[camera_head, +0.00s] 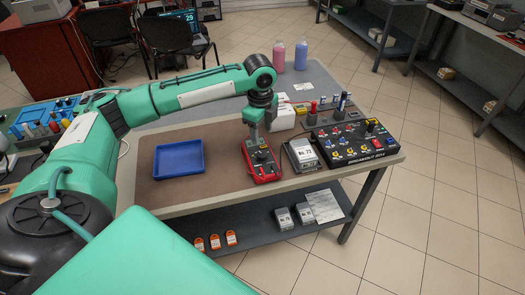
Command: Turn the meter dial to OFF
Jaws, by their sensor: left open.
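The red meter (264,174) lies on the brown mat of the workbench, in the middle of the head view. My left arm comes in from the left and reaches down over it. My left gripper (257,143) is open, pointing down at the meter's face. The gripper covers part of the face, so I cannot read the dial or tell which position it points to. I cannot tell whether the fingers touch the dial. My right gripper is not in the view.
A blue tray (179,158) sits left of the meter. A box labelled No. 73 (302,154) and a black breakout box (358,141) stand close on its right. Pink (279,57) and blue (301,56) bottles stand behind. The mat between tray and meter is clear.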

